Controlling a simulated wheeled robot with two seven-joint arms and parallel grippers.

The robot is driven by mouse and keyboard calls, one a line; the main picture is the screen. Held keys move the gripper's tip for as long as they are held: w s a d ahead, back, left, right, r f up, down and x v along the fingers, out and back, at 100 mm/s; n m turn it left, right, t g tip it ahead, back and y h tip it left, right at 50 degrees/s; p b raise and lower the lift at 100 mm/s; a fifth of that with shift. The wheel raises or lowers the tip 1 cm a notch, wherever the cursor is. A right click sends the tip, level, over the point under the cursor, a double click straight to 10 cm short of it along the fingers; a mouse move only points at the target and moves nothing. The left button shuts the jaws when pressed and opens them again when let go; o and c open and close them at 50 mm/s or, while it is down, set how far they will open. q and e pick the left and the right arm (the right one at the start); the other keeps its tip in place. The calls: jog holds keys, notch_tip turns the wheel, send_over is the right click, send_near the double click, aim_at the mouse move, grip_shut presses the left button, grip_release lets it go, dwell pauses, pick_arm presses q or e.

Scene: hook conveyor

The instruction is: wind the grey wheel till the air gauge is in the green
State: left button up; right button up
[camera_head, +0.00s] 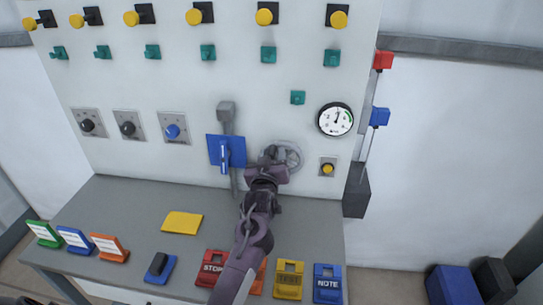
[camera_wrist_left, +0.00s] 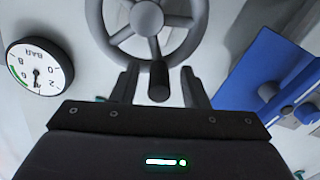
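The grey wheel (camera_head: 290,154) is on the white panel, partly hidden behind my left gripper (camera_head: 272,158). In the left wrist view its rim, spokes and hub (camera_wrist_left: 148,18) show at the top, with a dark crank knob (camera_wrist_left: 158,80) low on it. My left gripper (camera_wrist_left: 160,88) is open, one finger on each side of the knob, with gaps between. The round air gauge (camera_head: 336,119) is right of the wheel; it also shows upside down in the left wrist view (camera_wrist_left: 38,68). Its needle points about straight up, seemingly just short of the green arc.
A blue plate with a handle (camera_head: 226,152) is just left of the wheel. A yellow button (camera_head: 327,169) sits below the gauge. Yellow knobs and green switches line the panel above. The grey desk (camera_head: 140,215) below holds signs and a yellow pad (camera_head: 182,223).

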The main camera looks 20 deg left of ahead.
pick_arm(q)
jog(key=shift+s, duration=0.1)
jog(key=shift+s+d+f, duration=0.1)
jog(key=shift+s+d, duration=0.05)
jog(key=shift+s, duration=0.2)
jog(key=b+v, duration=0.2)
jog(key=v, duration=0.5)
